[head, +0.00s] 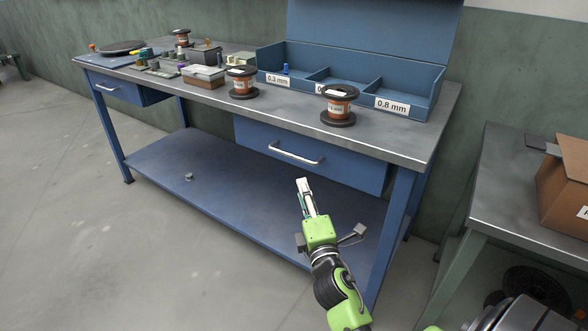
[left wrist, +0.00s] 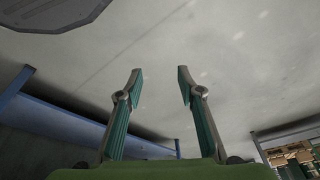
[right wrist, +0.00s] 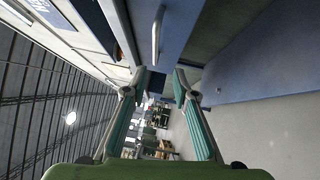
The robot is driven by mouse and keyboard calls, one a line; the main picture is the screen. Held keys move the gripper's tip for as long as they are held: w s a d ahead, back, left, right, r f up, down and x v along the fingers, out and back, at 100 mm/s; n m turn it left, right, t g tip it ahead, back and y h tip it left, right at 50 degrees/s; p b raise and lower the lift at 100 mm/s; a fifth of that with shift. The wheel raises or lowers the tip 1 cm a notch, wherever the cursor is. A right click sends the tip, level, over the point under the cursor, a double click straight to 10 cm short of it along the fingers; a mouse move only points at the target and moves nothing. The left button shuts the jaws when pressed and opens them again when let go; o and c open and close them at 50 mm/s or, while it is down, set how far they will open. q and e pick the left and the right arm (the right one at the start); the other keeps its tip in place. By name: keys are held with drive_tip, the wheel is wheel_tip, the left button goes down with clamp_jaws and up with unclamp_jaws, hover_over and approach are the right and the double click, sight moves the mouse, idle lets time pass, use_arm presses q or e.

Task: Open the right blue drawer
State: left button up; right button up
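The right blue drawer (head: 350,167) sits under the workbench top and looks shut. Its light bar handle (head: 295,153) runs along the front, and it also shows in the right wrist view (right wrist: 157,34). My right gripper (head: 304,184) is just below and in front of the handle, apart from it. In the right wrist view its two fingers (right wrist: 161,82) are spread with nothing between them, and the handle lies beyond their tips. My left gripper (left wrist: 160,82) shows in the left wrist view, open and empty over grey floor; I cannot make it out in the head view.
The workbench (head: 400,138) carries several copper spools, a blue divided bin (head: 430,88) and small parts. A left drawer (head: 115,90) is at its far end. A lower shelf (head: 200,165) lies below. A side table (head: 510,200) with a cardboard box (head: 565,185) stands right. Floor in front is clear.

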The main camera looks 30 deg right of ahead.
sight(294, 156)
use_arm(q)
drive_tip(key=shift+v, duration=1.15)
use_arm(e)
drive_tip(key=shift+r+x, duration=0.15)
drive_tip(key=shift+x, duration=2.15)
drive_tip(key=shift+r+x, duration=0.15)
drive_tip(key=shift+x, duration=2.15)
drive_tip(key=shift+r+x, duration=0.15)
drive_tip(key=shift+x, duration=2.15)
use_arm(q)
drive_tip(key=shift+w+r, duration=0.1)
drive_tip(key=shift+w, duration=0.05)
use_arm(e)
drive_tip(key=shift+c, duration=0.2)
clamp_jaws()
